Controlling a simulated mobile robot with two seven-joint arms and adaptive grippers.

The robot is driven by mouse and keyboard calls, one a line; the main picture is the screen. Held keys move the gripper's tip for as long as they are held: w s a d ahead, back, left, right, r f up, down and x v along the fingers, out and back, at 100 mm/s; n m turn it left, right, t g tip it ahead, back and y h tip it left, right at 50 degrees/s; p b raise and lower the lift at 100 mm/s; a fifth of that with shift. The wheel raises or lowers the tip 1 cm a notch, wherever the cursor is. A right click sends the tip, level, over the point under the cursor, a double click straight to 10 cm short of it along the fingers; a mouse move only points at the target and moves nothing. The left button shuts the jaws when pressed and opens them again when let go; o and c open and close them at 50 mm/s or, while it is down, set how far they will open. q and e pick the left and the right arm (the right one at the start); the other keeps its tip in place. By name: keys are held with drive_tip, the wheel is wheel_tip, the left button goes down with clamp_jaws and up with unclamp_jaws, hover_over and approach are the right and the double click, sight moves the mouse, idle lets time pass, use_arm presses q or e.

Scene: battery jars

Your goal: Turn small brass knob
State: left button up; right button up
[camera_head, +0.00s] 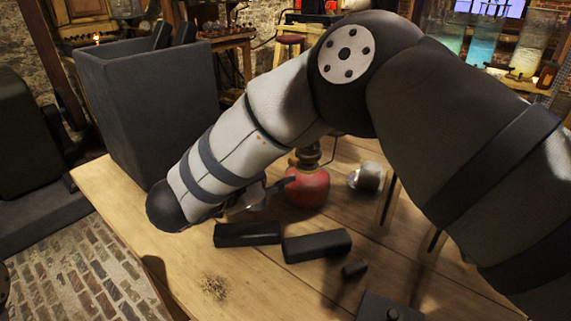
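A red, rounded vessel (308,188) with a dark brass-coloured neck (307,155) stands upright on the wooden table, partly behind my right arm. The small brass knob cannot be made out; it may be hidden by the arm or gripper. My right arm comes in from the right and bends down to the left. My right gripper (278,187) is turned back toward the vessel, its tips close to the vessel's left side. Contact cannot be judged. The gripper is mostly hidden behind the wrist and its opening is unclear. My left gripper is not in view.
A tall dark open box (150,105) stands at the table's left. A metallic cup-like piece (369,177) is right of the vessel. The table's front left (165,255) is mostly clear.

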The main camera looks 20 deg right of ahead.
sight(293, 162)
drive_tip(key=shift+x, duration=1.4)
clamp_jaws()
drive_tip(key=shift+r, duration=0.1)
drive_tip(key=shift+n+g, duration=0.5)
drive_tip(key=shift+n, duration=0.3)
drive_tip(key=shift+w+n+g, duration=0.15)
drive_tip(key=shift+n+g, duration=0.55)
drive_tip(key=shift+n, duration=0.2)
drive_tip(key=shift+n+g+h, duration=0.3)
drive_tip(key=shift+n+h, duration=0.1)
drive_tip(key=shift+n, duration=0.2)
